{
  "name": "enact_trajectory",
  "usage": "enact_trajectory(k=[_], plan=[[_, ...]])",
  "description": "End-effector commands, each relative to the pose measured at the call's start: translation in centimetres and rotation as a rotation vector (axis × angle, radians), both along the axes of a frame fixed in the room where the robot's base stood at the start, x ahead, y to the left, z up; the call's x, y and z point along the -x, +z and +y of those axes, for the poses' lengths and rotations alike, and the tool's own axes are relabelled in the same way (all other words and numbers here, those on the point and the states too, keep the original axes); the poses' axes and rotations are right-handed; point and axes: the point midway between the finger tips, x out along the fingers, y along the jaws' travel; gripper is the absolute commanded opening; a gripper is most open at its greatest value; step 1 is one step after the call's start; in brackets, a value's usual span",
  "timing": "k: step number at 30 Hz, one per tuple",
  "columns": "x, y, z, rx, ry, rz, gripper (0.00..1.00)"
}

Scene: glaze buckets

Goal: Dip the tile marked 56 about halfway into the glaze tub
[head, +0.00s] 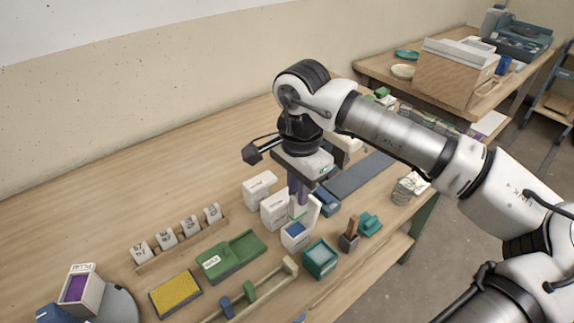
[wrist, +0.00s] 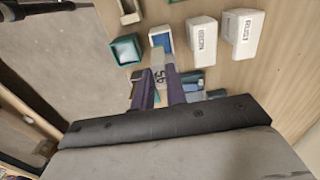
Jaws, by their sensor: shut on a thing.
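My gripper (head: 299,190) points down over the workbench. In the wrist view its purple fingers (wrist: 160,80) are shut on a pale tile marked 56 (wrist: 158,76). The tile's far end lies close to a white tub with blue inside (wrist: 162,40). In the head view the tub with blue inside (head: 294,236) stands just in front of and below the gripper. The tile is mostly hidden there by the fingers, and I cannot tell whether its lower edge is inside a tub. A teal tub (head: 320,259) stands to the right of the blue one.
White labelled containers (head: 259,188) stand behind and left of the gripper. A rack of several numbered tiles (head: 168,238), a green tray (head: 231,256), a yellow sponge-like pad (head: 175,294) and a tub labelled PLUM (head: 79,289) are to the left. Bare bench lies behind them.

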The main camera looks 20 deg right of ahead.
Motion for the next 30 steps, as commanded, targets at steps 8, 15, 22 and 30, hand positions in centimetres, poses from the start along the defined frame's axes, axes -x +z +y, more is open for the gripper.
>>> enact_trajectory(k=[8,15,22,30], plan=[[0.0,-0.5,0.0,-0.001,0.0,0.0,0.0],[0.0,-2.2,0.0,0.0,0.0,-0.001,0.0],[0.0,-3.5,0.1,-0.001,0.0,0.0,0.0],[0.0,-3.5,0.0,0.0,0.0,0.0,0.0]])
